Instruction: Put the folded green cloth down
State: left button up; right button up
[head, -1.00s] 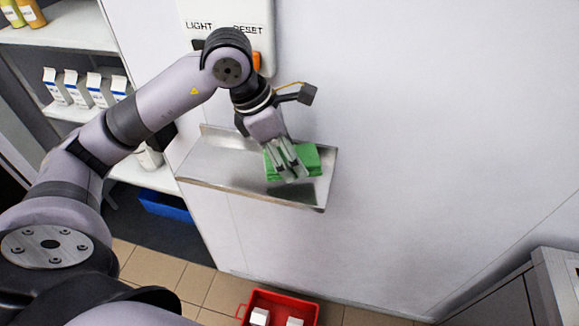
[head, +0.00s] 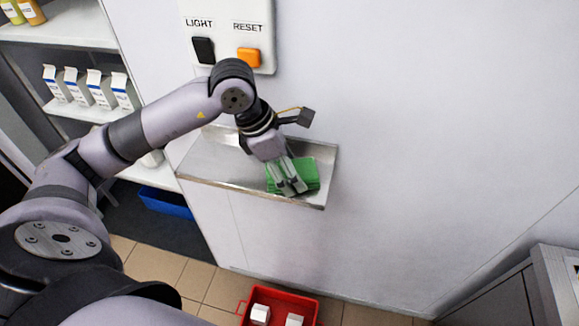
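The folded green cloth (head: 305,172) is at the right end of a small steel wall shelf (head: 222,165). It looks flat and level and appears to rest on the shelf surface. My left gripper (head: 287,187) reaches down over the cloth from the upper left. Its fingers are close together and appear shut on the cloth, covering part of its near side. My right gripper does not show.
A wall panel has a black LIGHT switch (head: 203,50) and an orange RESET switch (head: 249,57) above the shelf. A rack with several cartons (head: 98,90) stands at left. A red crate (head: 287,296) is on the floor. The shelf's left part is clear.

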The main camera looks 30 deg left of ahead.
pick_arm(q)
jog(key=shift+o, duration=1.1)
jog(key=shift+r, duration=0.15)
jog(key=b+v, duration=0.1)
jog(key=v, duration=1.1)
